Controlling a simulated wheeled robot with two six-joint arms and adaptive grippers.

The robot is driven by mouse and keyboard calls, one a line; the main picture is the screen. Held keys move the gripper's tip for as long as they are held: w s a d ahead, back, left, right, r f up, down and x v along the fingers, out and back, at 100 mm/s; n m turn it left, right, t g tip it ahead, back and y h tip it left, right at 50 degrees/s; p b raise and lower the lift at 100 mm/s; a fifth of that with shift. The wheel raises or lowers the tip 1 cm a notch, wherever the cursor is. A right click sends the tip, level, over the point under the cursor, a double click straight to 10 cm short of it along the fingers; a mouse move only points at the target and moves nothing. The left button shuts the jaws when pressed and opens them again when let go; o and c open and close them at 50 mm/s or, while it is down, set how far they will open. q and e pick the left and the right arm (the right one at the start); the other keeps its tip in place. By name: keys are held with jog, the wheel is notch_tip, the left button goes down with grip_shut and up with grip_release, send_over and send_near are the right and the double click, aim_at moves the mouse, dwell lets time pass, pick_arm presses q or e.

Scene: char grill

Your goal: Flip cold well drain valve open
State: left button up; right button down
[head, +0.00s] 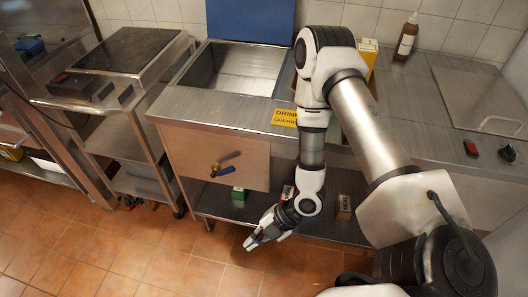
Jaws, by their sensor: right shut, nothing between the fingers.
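The cold well (170,84) is an open steel basin in the counter. Its drain valve (216,167) sits on the front panel below, a small brass-coloured fitting with a blue handle. The handle's exact angle is too small to tell. My right gripper (250,243) is shut and empty. It hangs low in front of the lower shelf, below and to the right of the valve, apart from it. My left gripper is not in view.
A yellow sign (285,117) is on the counter's front edge. A green box (239,193) and other small boxes stand on the lower shelf. A steel cart with a flat-topped appliance (130,48) is at left. The tiled floor in front is clear.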

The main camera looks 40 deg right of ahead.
pick_arm(q)
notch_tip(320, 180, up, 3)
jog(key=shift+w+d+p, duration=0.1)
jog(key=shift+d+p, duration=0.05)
jog(key=shift+p, duration=0.85)
pick_arm(e)
jog(key=s+m+h, duration=0.1)
jog(key=m, duration=0.1)
jog(key=s+m+g+h, duration=0.1)
jog(key=m, duration=0.2)
jog(key=s+m, duration=0.2)
jog(key=shift+d+f+m+h, duration=0.2)
jog(key=shift+d+m+h, duration=0.1)
jog(key=shift+d+h, duration=0.1)
